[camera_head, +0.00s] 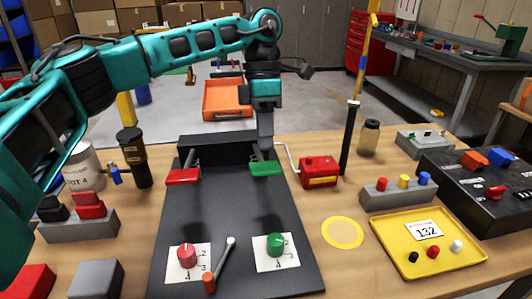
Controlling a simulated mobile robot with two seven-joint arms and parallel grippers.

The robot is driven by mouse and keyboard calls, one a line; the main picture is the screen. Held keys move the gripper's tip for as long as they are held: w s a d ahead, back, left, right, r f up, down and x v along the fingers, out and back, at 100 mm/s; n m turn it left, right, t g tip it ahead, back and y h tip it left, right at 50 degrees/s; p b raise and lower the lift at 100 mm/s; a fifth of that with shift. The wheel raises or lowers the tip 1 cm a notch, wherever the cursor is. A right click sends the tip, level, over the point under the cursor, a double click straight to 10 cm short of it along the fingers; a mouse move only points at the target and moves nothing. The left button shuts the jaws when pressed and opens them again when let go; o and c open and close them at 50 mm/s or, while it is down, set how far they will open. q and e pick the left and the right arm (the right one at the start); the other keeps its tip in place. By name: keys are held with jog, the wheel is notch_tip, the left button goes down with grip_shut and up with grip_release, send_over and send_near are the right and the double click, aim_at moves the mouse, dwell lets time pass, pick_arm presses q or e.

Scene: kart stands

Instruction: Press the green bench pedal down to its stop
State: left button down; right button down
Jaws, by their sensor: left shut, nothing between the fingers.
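The green bench pedal (267,168) is a flat green pad at the back right of the black pedal board (228,218). My left arm comes in from the left and bends down, so that my left gripper (265,152) points straight down just above the green pedal. Its fingers are together and hold nothing. The fingertips look at or very near the pad's back edge; I cannot tell whether they touch. A red pedal (183,176) sits to the left on the same board. My right gripper is not in view.
A red knob (187,255), a green knob (275,245) and a small lever (219,262) are at the board's front. A red box with a crank (319,172) and a black post (348,140) stand right of the pedal. A yellow tray (428,260) lies further right.

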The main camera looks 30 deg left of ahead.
aim_at(267, 167)
pick_arm(q)
jog(key=shift+x, duration=1.65)
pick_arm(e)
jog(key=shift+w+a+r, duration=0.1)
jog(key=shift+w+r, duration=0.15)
